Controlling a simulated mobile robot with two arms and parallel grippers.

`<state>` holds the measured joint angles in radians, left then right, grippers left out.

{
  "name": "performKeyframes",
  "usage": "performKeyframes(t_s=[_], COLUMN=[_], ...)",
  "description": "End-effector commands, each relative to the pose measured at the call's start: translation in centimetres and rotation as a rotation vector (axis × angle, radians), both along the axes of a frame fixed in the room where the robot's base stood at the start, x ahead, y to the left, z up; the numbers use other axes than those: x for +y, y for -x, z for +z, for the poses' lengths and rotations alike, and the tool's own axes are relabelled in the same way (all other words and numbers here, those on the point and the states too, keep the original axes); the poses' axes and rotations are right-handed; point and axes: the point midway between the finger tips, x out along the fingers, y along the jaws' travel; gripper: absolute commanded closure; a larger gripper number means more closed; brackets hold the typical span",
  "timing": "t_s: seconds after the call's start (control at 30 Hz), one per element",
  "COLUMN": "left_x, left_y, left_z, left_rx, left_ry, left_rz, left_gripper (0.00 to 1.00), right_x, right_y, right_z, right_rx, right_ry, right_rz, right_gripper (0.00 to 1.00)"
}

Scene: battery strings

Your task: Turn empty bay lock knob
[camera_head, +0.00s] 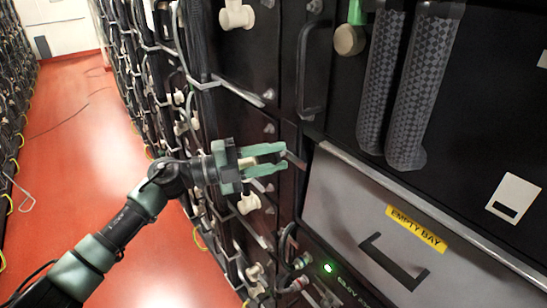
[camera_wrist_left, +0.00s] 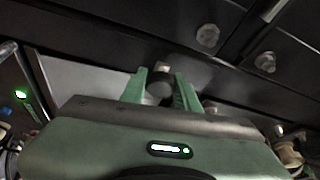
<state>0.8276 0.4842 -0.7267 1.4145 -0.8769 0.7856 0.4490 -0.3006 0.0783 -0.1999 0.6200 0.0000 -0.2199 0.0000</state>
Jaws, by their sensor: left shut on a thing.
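The empty bay has a grey front panel (camera_head: 335,205) with a yellow "EMPTY BAY" label (camera_head: 417,228) and a dark handle bracket, at the lower right of the head view. My left gripper (camera_head: 284,159) reaches in from the left, level with the bay's upper left corner. In the left wrist view its two green fingers (camera_wrist_left: 163,92) are shut on a dark round lock knob (camera_wrist_left: 159,87), one finger on each side. In the head view the fingers mostly hide the knob. I cannot tell how far it is turned. My right gripper is not in view.
Racks with cables and pale knobs (camera_head: 236,15) line the aisle. The red floor (camera_head: 85,130) is open at the left.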

Motion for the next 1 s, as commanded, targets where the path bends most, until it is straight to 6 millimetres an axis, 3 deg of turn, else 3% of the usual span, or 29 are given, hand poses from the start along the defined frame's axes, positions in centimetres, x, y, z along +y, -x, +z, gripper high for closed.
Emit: performKeyframes(t_s=[0.33, 0.37, 0.4, 0.43, 0.77, 1.0], left_x=[0.0, 0.0, 0.0, 0.0, 0.2, 3.4], left_y=[0.0, 0.0, 0.0, 0.0, 0.0, 0.8], left_z=[-0.1, -0.1, -0.1, -0.1, -0.1, -0.7], left_rx=[-0.003, -0.003, -0.003, -0.003, -0.002, -0.002], left_ry=[-0.004, -0.004, -0.004, -0.004, -0.003, -0.005], left_rz=[0.000, 0.000, 0.000, 0.000, 0.000, 0.002], left_gripper=[1.00, 0.64, 0.53, 0.48, 0.48, 0.48], right_x=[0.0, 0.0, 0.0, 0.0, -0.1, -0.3], right_y=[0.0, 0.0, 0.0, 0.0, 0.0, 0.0], right_z=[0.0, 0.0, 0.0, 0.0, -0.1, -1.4], right_rx=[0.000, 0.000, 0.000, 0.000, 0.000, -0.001], right_ry=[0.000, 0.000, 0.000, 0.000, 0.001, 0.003], right_rz=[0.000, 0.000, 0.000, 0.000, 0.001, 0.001], right_gripper=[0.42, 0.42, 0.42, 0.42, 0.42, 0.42])
